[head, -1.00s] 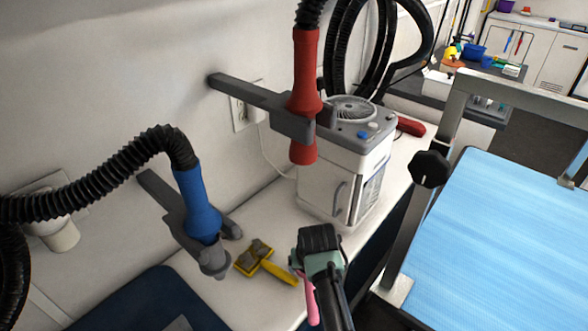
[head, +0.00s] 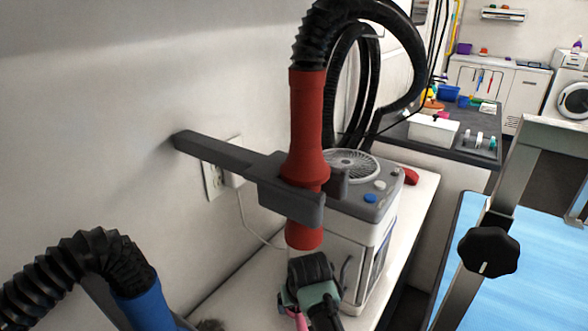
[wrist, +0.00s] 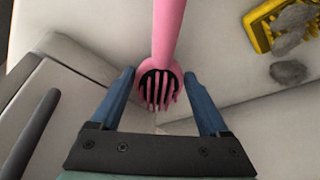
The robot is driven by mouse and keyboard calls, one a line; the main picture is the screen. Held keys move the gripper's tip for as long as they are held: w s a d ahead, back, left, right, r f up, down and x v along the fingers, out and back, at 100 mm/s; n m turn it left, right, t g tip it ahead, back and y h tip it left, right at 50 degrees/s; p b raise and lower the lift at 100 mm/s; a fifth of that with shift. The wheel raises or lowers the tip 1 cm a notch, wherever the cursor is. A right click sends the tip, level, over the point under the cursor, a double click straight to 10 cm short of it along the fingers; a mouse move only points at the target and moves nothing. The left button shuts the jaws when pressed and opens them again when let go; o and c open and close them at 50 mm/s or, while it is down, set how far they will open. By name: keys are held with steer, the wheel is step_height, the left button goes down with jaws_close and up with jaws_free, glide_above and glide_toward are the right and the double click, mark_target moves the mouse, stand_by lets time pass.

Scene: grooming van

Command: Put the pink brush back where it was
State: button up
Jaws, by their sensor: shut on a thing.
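The pink brush (wrist: 168,30) is held at my gripper (wrist: 163,92). In the wrist view its handle runs up out of the top of the picture, and its round head with pink bristles lies between the two blue fingers. In the head view my gripper (head: 308,292) is low in the middle, in front of the white machine. Only a small pink piece of the brush (head: 298,320) shows there, at the gripper's left side. The rest is hidden or out of frame.
The white machine (head: 330,262) stands on the white counter (head: 236,290). A red dryer nozzle (head: 307,130) hangs in a grey wall bracket (head: 225,155) just above my gripper. A blue nozzle (head: 145,308) is lower left. A yellow brush (wrist: 262,30) with grey fur lies on the counter.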

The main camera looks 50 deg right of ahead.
step_height(320, 180, down, 2)
steer(key=shift+f+b, duration=0.15)
steer(key=shift+b, duration=0.45)
steer(key=o, duration=1.3)
